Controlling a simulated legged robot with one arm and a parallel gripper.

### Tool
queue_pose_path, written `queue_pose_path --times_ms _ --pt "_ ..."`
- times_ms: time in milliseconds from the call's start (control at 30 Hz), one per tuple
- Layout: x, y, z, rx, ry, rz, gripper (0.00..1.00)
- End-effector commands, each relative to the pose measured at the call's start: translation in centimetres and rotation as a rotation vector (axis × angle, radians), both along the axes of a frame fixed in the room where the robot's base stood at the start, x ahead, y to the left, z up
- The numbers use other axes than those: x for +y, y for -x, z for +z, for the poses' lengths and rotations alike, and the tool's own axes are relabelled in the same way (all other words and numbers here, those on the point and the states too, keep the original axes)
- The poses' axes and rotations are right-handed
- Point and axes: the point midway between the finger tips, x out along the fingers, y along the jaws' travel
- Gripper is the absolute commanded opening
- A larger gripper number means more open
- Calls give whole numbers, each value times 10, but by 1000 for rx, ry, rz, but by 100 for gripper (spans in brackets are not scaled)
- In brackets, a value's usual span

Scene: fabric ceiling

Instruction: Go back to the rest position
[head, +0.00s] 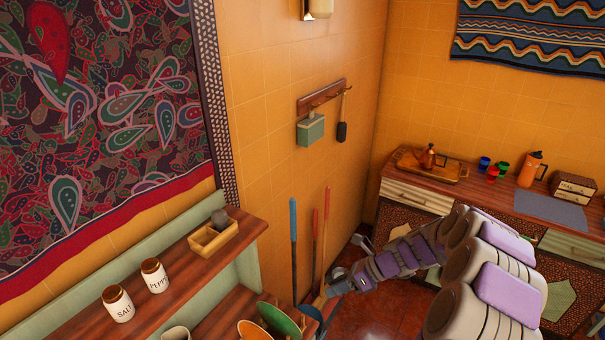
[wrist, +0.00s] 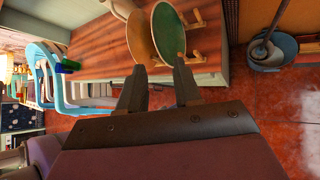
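My gripper shows in the wrist view (wrist: 157,80), with its two fingers apart and nothing between the tips. Just beyond the tips are a green plate (wrist: 169,30) and a tan plate (wrist: 142,38) standing on edge in a wooden rack. In the head view my arm reaches out at the lower right, and the gripper end (head: 338,285) is near the right end of the wooden shelf (head: 205,300). The fingers are small there, close to the plates.
Salt (head: 118,304) and pepper (head: 154,275) jars and a wooden box (head: 214,236) stand on the shelves. Broom handles (head: 293,245) lean on the wall. A counter (head: 410,190) with cups and a tray is at the back. A blue-grey bucket (wrist: 272,52) stands on the red floor.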

Motion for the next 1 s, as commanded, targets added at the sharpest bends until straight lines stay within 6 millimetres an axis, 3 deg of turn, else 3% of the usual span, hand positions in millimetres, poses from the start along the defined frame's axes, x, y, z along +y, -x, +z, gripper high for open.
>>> queue_pose_path --times_ms 167,500,767,1000 --pt "17 15 16 -76 29 117 34" --pt "66 100 63 -377 161 633 34" --pt "76 174 80 -571 260 1031 34" --pt "67 243 82 -703 339 1390 34"
